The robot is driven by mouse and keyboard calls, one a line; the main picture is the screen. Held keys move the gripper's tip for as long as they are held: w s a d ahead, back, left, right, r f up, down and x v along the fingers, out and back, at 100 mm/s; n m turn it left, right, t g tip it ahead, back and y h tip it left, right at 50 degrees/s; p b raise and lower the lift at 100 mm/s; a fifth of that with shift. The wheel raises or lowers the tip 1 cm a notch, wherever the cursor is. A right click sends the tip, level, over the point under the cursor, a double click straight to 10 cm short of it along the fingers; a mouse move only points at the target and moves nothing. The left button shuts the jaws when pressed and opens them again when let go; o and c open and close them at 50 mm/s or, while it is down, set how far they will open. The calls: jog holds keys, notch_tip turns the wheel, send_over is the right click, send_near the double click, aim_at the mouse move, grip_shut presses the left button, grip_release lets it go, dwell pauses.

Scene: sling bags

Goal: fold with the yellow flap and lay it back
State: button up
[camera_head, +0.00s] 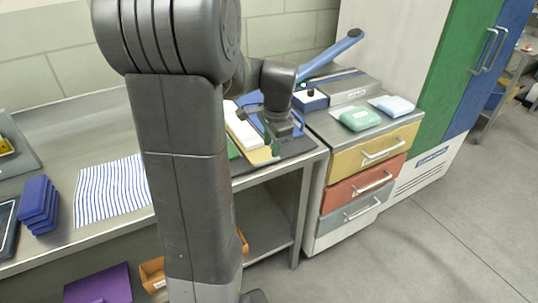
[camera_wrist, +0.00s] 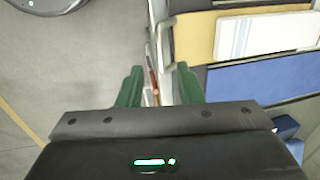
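A dark folding board (camera_head: 308,146) lies at the right end of the workbench. Its yellow flap (camera_head: 262,156) shows at the front, partly hidden by my arm and gripper. In the wrist view the yellow flap (camera_wrist: 193,36) lies flat, with a white cloth with pale stripes (camera_wrist: 262,36) across it. A blue flap (camera_wrist: 270,78) lies beside it, and a little blue (camera_head: 256,99) shows in the head view. My gripper (camera_wrist: 159,67) has its two green fingers apart and nothing visibly held between them. It is close to the yellow flap's edge; contact cannot be told.
A drawer cabinet (camera_head: 372,150) stands right of the bench, bearing green (camera_head: 360,118) and white (camera_head: 393,105) folded pieces. A blue-handled press (camera_head: 330,58) stands behind. A striped cloth (camera_head: 110,192) and blue folded stack (camera_head: 38,205) lie left. Floor (camera_head: 450,220) at right is clear.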

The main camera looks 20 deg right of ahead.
aim_at(269, 160)
jog(key=f, duration=0.2)
jog(key=w+f, duration=0.1)
jog(key=f, duration=0.2)
jog(key=shift+f, duration=0.1)
grip_shut()
